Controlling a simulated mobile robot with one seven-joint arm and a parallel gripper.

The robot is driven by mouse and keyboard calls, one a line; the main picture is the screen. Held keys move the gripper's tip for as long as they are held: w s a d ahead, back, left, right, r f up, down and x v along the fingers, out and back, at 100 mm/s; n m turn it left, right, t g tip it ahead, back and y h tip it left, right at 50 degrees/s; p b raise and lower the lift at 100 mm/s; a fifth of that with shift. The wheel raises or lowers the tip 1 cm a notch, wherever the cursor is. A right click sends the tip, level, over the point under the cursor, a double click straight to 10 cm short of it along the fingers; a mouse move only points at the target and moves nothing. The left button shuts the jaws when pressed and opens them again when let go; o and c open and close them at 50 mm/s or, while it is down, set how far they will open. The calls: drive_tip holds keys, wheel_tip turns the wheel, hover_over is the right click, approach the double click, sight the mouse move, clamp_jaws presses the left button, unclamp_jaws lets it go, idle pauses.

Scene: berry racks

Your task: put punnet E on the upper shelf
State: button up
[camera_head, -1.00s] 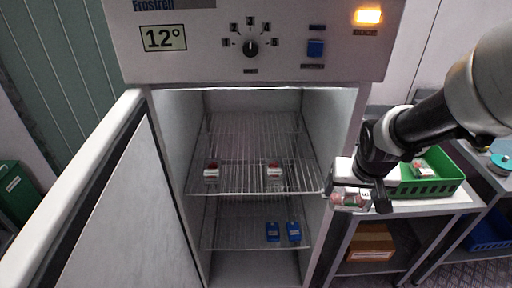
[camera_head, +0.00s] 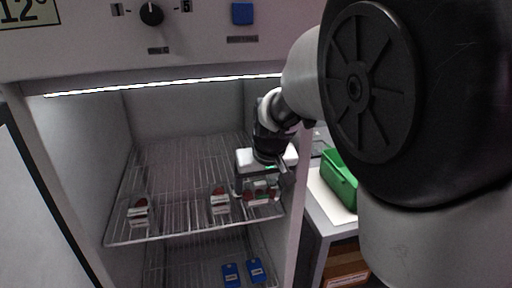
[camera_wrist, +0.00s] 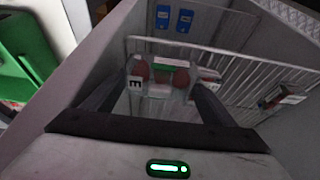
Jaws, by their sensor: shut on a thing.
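Punnet E (camera_wrist: 160,90), a clear punnet with red berries and a white label marked E, is held between the two fingers of my gripper (camera_wrist: 158,84). In the head view my gripper (camera_head: 260,186) is inside the open cabinet, at the right part of the upper shelf (camera_head: 178,185), a wire rack. Punnet E (camera_head: 262,196) shows below the gripper there, near the front right of the rack. I cannot tell whether its base touches the wires. Two other labelled punnets stand on the same shelf, one at the left (camera_head: 138,212) and one in the middle (camera_head: 220,203).
Two blue objects (camera_head: 231,274) lie on the lower rack. The cabinet's right wall is close to my gripper. A green crate (camera_head: 340,182) stands on a side table outside to the right. The open door is at the left. The back of the upper shelf is clear.

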sight(253, 182)
drive_tip(key=shift+w+a+f+b, duration=0.35)
drive_tip(key=shift+w+f, duration=0.2)
drive_tip(key=shift+w, duration=0.8)
drive_tip(key=shift+w+a+f+b, duration=0.4)
drive_tip(key=shift+w+f, duration=0.2)
drive_tip(key=shift+w, duration=0.7)
drive_tip(key=shift+w+a+f+b, duration=0.35)
drive_tip(key=shift+w+f, duration=0.2)
drive_tip(key=shift+w, duration=0.8)
drive_tip(key=shift+f+b, duration=0.35)
drive_tip(key=shift+f, duration=0.3)
drive_tip(key=o, duration=0.8)
